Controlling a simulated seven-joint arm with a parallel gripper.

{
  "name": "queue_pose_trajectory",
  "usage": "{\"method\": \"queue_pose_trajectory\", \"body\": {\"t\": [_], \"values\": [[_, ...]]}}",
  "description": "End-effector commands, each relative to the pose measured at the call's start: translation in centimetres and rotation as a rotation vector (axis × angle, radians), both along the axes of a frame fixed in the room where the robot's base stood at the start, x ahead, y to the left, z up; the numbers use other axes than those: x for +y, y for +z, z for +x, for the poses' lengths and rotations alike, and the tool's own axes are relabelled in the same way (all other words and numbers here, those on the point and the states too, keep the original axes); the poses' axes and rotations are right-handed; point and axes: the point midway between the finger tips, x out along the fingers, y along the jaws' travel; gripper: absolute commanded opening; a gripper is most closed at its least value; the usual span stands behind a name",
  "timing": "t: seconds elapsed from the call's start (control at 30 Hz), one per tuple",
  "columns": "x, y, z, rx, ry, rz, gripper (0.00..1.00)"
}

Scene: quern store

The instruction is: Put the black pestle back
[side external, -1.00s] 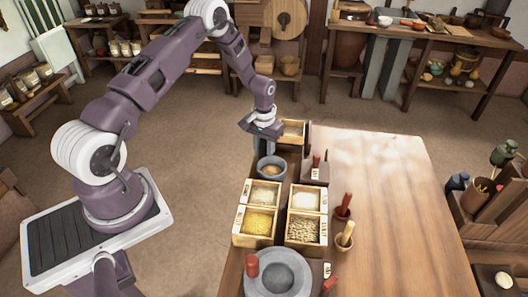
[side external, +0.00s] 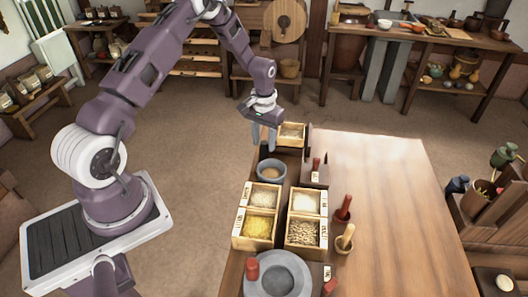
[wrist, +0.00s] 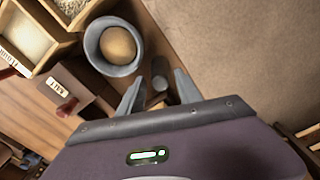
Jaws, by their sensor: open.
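The black pestle (side external: 264,151) stands upright at the left edge of the table, just behind the grey bowl (side external: 271,172). In the wrist view it is a dark cylinder (wrist: 158,86) seen from above, beside the bowl (wrist: 116,46) with brown contents. My gripper (side external: 264,142) is open above the pestle. In the wrist view its two fingers (wrist: 159,76) are apart, one on each side of the pestle, with no visible grip on it. The pestle's foot is hidden or too small to tell.
Wooden boxes of grain and powder (side external: 257,225) stand in front of the bowl. A labelled block with a red-handled tool (side external: 315,172) is to its right. The table's right side (side external: 385,200) is clear.

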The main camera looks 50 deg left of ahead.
Motion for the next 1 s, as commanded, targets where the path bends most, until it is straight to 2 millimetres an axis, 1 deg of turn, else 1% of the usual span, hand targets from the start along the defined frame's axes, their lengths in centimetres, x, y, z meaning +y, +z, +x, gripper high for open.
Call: {"method": "queue_pose_trajectory", "body": {"t": [0.03,0.1,0.2,0.37,0.4,0.47,0.57,0.6,0.67,0.7,0.77,0.8,0.87,0.9,1.0], "values": [[0.0,1.2,0.1,-0.004,0.001,0.002,0.41],[0.0,2.6,0.1,-0.003,0.002,0.001,0.41],[0.0,4.4,0.0,-0.002,0.001,0.001,0.41],[0.0,6.1,0.0,-0.002,-0.001,0.001,0.41],[-0.3,6.8,0.0,-0.008,-0.006,0.004,0.41],[-1.0,9.0,-0.2,-0.025,-0.024,0.016,0.41],[-3.7,15.5,-1.6,-0.083,-0.077,0.048,0.41],[-5.1,18.5,-2.8,-0.109,-0.104,0.062,0.41],[-7.4,22.5,-5.3,-0.155,-0.145,0.082,0.41],[-8.9,25.0,-7.3,-0.188,-0.172,0.093,0.41],[-11.1,28.1,-10.8,-0.241,-0.211,0.106,0.41],[-12.4,29.7,-13.4,-0.278,-0.238,0.112,0.41],[-14.2,31.2,-17.3,-0.333,-0.278,0.115,0.41],[-15.1,31.7,-19.7,-0.366,-0.302,0.113,0.41],[-16.5,31.8,-24.5,-0.433,-0.347,0.106,0.41]]}}
